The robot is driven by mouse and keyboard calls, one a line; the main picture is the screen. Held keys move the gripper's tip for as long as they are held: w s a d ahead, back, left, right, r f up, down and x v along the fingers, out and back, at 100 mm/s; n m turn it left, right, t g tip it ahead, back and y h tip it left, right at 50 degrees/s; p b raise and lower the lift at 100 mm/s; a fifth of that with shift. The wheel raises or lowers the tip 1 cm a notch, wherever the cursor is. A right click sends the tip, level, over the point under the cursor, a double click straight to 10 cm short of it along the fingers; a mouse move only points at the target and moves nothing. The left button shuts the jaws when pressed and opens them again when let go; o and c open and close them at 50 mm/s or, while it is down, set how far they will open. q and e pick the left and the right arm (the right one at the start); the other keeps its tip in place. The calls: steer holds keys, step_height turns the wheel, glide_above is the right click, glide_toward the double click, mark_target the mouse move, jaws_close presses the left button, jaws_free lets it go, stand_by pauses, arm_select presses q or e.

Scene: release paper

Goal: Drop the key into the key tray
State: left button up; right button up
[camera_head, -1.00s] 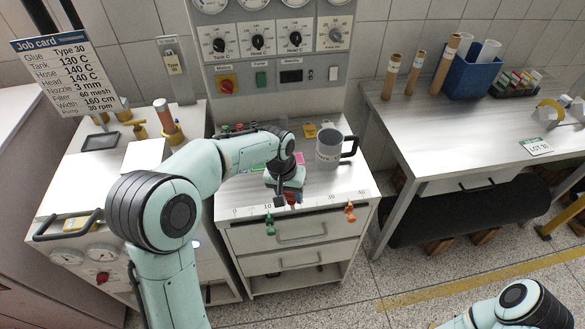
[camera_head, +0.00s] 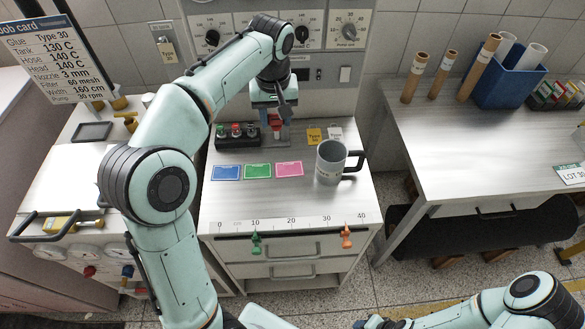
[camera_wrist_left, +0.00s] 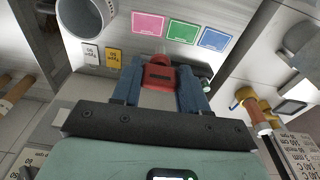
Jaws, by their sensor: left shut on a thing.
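My left gripper (camera_head: 277,128) is over the back of the middle cabinet top, in front of the dial panel. It is shut on a red key-like piece (camera_wrist_left: 158,76), which sits between its two blue fingers in the left wrist view. The red piece shows in part below the gripper in the head view. A dark holder (camera_head: 222,143) with several coloured knobs stands just left of the gripper. A flat dark tray (camera_head: 93,131) lies on the left cabinet, well away from the gripper; it looks empty. No label shows which one is the key tray. My right gripper is not in view.
A grey mug (camera_head: 331,165) stands right of the gripper. Blue (camera_head: 226,173), green (camera_head: 258,170) and pink (camera_head: 289,169) cards lie in front. A ruler strip with green (camera_head: 256,243) and orange (camera_head: 346,237) pointers runs along the front edge. The right bench (camera_head: 440,130) has open room.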

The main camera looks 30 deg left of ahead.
arm_select(q)
steer(key=shift+s+f+b, duration=0.2)
steer(key=shift+f+b, duration=0.5)
steer(key=shift+f, duration=4.2)
steer(key=shift+s+f+b, duration=0.2)
steer(key=shift+f+b, duration=0.5)
steer(key=shift+f, duration=4.15)
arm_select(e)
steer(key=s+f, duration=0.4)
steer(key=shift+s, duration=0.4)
arm_select(q)
steer(key=shift+f, duration=0.1)
steer(key=o, duration=0.8)
steer(key=shift+f, duration=0.1)
steer(key=o, duration=0.3)
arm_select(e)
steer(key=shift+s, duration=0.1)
